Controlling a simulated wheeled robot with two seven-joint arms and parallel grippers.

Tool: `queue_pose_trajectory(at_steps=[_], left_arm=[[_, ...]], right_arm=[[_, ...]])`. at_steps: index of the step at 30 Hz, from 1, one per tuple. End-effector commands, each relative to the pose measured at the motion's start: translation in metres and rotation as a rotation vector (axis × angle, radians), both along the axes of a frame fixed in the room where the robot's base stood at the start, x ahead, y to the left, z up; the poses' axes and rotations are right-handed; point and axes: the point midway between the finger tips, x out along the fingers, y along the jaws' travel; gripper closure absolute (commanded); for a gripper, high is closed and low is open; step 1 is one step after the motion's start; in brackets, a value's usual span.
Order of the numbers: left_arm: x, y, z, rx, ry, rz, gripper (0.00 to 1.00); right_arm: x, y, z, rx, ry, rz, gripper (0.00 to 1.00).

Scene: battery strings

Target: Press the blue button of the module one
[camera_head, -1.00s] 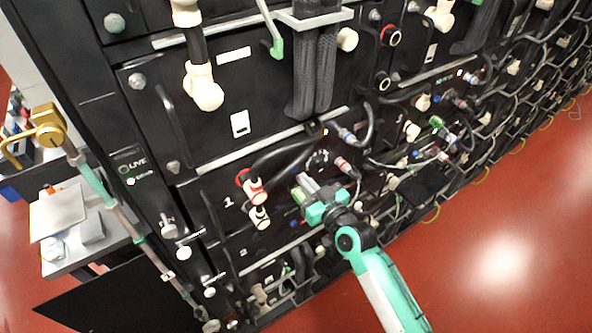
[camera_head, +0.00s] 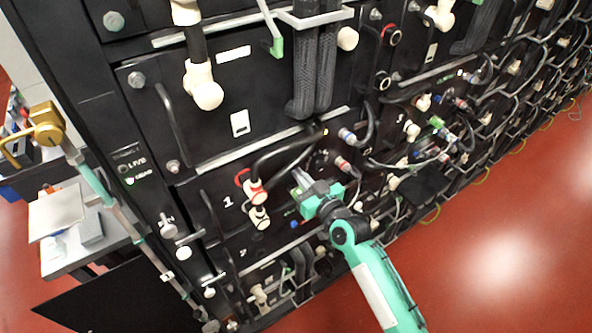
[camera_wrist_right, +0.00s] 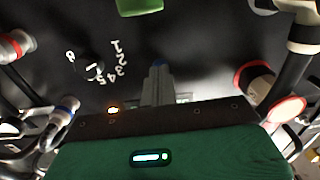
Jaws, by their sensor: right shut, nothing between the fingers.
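Module one, marked "1" (camera_head: 228,202), is a black panel in the rack, with red-ringed white plugs (camera_head: 256,192) beside the number. My right gripper (camera_head: 300,180) is in front of the panel, right of those plugs. It is shut and empty. A small blue spot (camera_head: 294,224) shows left of the gripper in the head view. My left gripper is not in view.
A green part (camera_wrist_right: 140,5) and a numbered dial (camera_wrist_right: 94,69) are on the panel near the fingertips. Black cables (camera_head: 280,155) and a red-and-white plug (camera_wrist_right: 284,110) are close by. Open red floor (camera_head: 500,240) lies at the right.

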Motion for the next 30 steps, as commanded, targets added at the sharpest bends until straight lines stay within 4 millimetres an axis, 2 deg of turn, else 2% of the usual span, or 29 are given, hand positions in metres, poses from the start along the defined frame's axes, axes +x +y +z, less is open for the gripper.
queue_pose_trajectory(at_steps=[14,30], left_arm=[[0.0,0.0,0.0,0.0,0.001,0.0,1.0],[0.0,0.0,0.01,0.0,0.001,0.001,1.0]], right_arm=[[0.003,0.002,0.001,0.0,0.0,0.0,1.0],[-0.031,-0.023,0.0,-0.001,0.001,0.0,1.0]])
